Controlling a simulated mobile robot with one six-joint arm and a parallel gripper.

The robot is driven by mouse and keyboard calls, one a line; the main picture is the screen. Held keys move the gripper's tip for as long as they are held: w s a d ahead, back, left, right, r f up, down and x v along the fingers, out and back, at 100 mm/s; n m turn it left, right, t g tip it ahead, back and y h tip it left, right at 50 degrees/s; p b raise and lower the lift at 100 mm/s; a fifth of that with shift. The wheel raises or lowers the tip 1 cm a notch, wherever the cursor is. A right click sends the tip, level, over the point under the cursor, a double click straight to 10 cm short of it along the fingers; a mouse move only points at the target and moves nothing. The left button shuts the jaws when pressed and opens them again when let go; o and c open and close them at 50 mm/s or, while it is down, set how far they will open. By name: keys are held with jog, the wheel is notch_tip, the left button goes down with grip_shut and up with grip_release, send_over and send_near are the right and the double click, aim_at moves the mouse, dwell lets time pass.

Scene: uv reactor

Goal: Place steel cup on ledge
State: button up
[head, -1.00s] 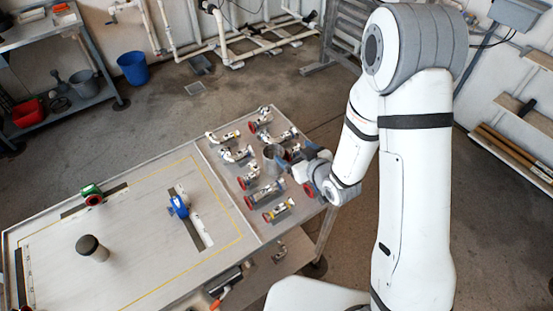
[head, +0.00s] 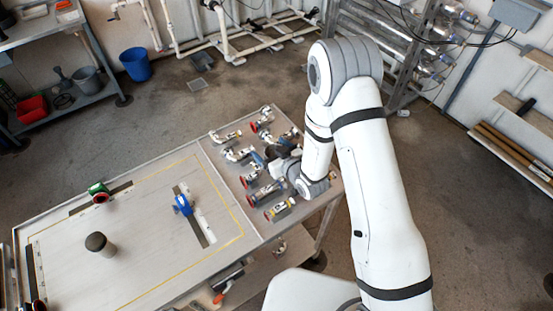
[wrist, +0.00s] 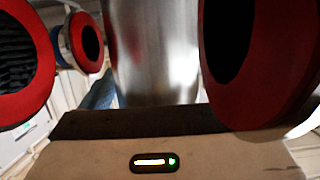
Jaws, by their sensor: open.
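A shiny steel cup (wrist: 155,50) stands close in front of my gripper in the wrist view, with red-rimmed fittings on both sides of it. In the head view the cup is mostly hidden by my arm's end. My gripper (head: 272,153) is open, low among the fittings at the right part of the table. Its dark front edge shows along the bottom of the wrist view, and the cup is just beyond it. I cannot tell whether it touches the cup. I cannot tell which surface is the ledge.
Several valve fittings (head: 265,193) crowd around my gripper. The table (head: 130,215) has an open area at left with a dark-capped cylinder (head: 98,243), a green fitting (head: 99,192) and a blue fitting (head: 183,204). A metal rack (head: 400,50) stands behind.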

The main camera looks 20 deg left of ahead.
jog(key=c, duration=1.2)
jog(key=shift+r, duration=0.15)
